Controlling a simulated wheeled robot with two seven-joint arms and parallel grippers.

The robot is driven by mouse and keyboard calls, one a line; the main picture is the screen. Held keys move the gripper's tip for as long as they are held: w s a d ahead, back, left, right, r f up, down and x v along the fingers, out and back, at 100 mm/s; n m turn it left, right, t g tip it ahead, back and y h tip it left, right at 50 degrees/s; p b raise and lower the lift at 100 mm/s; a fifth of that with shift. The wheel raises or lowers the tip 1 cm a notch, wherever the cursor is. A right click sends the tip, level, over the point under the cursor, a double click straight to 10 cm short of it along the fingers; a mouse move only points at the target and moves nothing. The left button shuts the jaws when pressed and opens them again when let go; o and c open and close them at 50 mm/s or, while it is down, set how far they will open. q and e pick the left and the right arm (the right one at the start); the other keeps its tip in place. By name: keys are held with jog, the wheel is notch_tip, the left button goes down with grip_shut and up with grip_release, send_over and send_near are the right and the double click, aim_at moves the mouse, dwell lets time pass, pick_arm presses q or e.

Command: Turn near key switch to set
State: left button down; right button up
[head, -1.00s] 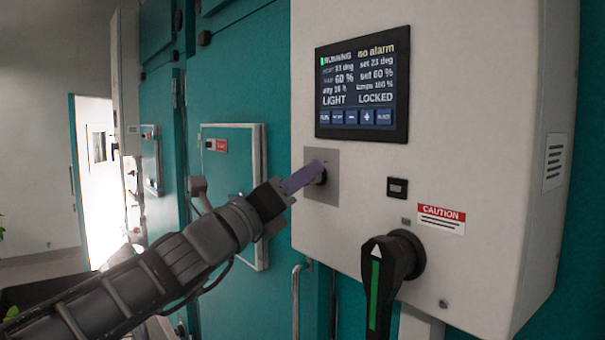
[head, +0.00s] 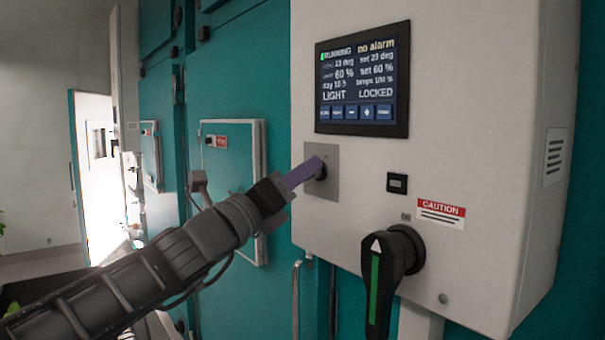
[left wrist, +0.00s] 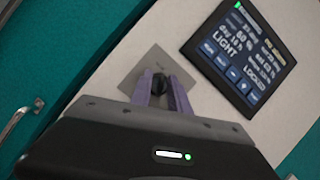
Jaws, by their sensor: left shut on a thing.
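The near key switch (head: 321,172) is a dark knob on a square grey plate (head: 331,188) on the white control box, below the screen. My left gripper (head: 312,172) reaches it from the lower left, its purple fingers at the knob. In the left wrist view the knob (left wrist: 159,84) sits between the two fingers of my left gripper (left wrist: 160,88), which is shut on it. The knob's markings are too small to read. The screen (head: 362,80) reads RUNNING, no alarm, LIGHT and LOCKED. My right gripper is not in view.
A black rotary handle (head: 392,262) with a green stripe sticks out below and right of the switch. A small black module (head: 397,183) and a red CAUTION label (head: 441,213) are beside it. Teal chamber doors (head: 238,85) stand behind at the left.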

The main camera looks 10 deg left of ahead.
pick_arm(q)
jog(key=shift+f+m, duration=0.15)
jog(key=shift+m, duration=0.15)
jog(key=m+h+b, duration=0.2)
jog(key=m, duration=0.2)
jog(key=shift+w+f+g, duration=0.1)
jog(key=shift+g, duration=0.2)
jog(key=m+g+h+b, duration=0.1)
jog(key=m+h, duration=0.1)
jog(key=m, duration=0.2)
jog(key=m+g, duration=0.1)
jog(key=m, duration=0.1)
jog(key=m+h+b, duration=0.1)
jog(key=m, duration=0.1)
jog(key=shift+g+h, duration=0.3)
jog(key=shift+g, duration=0.1)
jog(key=shift+m+g+h, duration=0.3)
jog(key=shift+m+g, duration=0.2)
jog(key=shift+m, duration=0.7)
jog(key=shift+m+g+h, duration=0.3)
jog(key=shift+m+g, duration=0.2)
jog(key=shift+m, duration=0.7)
jog(key=c, duration=1.6)
grip_release()
jog(key=shift+r, duration=0.2)
